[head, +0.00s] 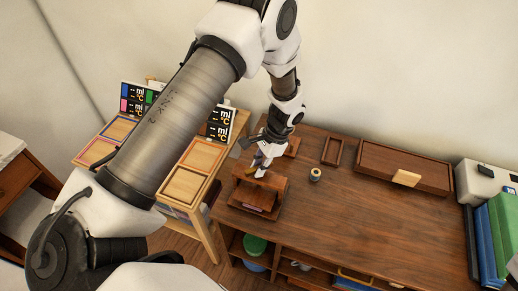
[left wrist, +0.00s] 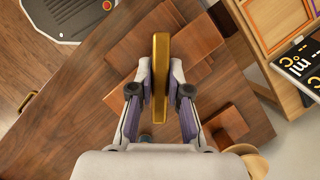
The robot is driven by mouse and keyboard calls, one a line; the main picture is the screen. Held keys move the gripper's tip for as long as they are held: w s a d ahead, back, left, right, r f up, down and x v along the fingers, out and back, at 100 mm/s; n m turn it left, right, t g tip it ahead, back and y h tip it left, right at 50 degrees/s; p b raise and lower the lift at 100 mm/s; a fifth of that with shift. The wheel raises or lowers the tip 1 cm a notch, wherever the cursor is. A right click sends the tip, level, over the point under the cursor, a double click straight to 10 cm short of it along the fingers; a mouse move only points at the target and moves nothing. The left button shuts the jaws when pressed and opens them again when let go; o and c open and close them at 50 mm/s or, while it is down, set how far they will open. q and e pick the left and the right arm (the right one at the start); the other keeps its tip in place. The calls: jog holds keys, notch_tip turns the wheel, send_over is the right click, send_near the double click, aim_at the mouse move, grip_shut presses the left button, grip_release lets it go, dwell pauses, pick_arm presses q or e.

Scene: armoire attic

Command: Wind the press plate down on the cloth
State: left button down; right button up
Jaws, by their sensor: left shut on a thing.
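The wooden press (head: 270,186) stands near the left end of the brown bench top; its reddish-brown wood (left wrist: 193,38) also shows in the left wrist view. My left gripper (head: 262,165) reaches down onto the top of the press from above. In the left wrist view my left gripper (left wrist: 161,88) is shut on the brass bar handle (left wrist: 161,46), with one finger on each side of it. The press plate's height cannot be told from above. I cannot make out the cloth.
A small spool (head: 315,175) stands right of the press. A shallow tray (head: 333,151) and a long wooden box (head: 404,167) lie farther back. Binders (head: 500,235) stand at the far right. A side table (head: 192,168) with framed panels is at left. The bench's middle is clear.

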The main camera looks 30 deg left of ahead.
pick_arm(q)
jog(key=shift+m, duration=0.7)
jog(key=c, duration=1.1)
grip_release()
jog(key=shift+y, duration=0.3)
jog(key=v, duration=1.2)
jog(key=shift+s+r, duration=0.1)
jog(key=shift+s, duration=0.05)
